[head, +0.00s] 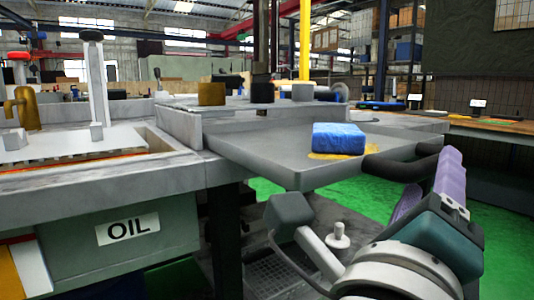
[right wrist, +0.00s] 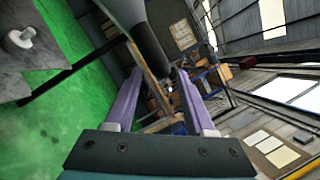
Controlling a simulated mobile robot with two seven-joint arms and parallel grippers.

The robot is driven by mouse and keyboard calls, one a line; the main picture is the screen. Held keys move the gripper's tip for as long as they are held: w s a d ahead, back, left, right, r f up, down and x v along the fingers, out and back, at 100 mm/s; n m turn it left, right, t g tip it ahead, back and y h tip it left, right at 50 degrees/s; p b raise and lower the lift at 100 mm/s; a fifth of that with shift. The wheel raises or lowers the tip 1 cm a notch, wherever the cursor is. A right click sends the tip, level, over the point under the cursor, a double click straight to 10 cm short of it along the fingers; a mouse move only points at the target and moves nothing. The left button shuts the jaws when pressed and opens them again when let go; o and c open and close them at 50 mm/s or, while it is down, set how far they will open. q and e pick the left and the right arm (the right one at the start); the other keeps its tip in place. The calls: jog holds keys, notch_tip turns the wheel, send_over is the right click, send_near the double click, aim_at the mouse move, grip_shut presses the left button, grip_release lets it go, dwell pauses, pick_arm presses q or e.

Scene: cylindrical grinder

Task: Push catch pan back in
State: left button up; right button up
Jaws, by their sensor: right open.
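The catch pan (head: 265,150) is a flat grey tray that sticks out from under the machine bed in the head view. A black bar handle (head: 402,162) is on its right end. A blue block-like cloth or sponge (head: 338,138) lies on the pan by a yellow puddle. My right gripper (head: 431,172), with purple fingers, is open at the handle's near side. In the right wrist view the dark handle (right wrist: 150,45) shows at or just beyond the open fingertips (right wrist: 159,72). I cannot tell whether they touch it. My left gripper is not in view.
The grinder's bed (head: 190,125) and a green cabinet marked OIL (head: 120,240) stand on the left. Below the pan is a grated unit with a knob (head: 338,238). A bench (head: 500,127) stands at the right back. Green floor (head: 350,195) shows beneath the pan.

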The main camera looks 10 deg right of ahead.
aim_at(434, 156)
jog(key=shift+x, duration=2.3)
jog(key=shift+a, duration=0.1)
grip_shut()
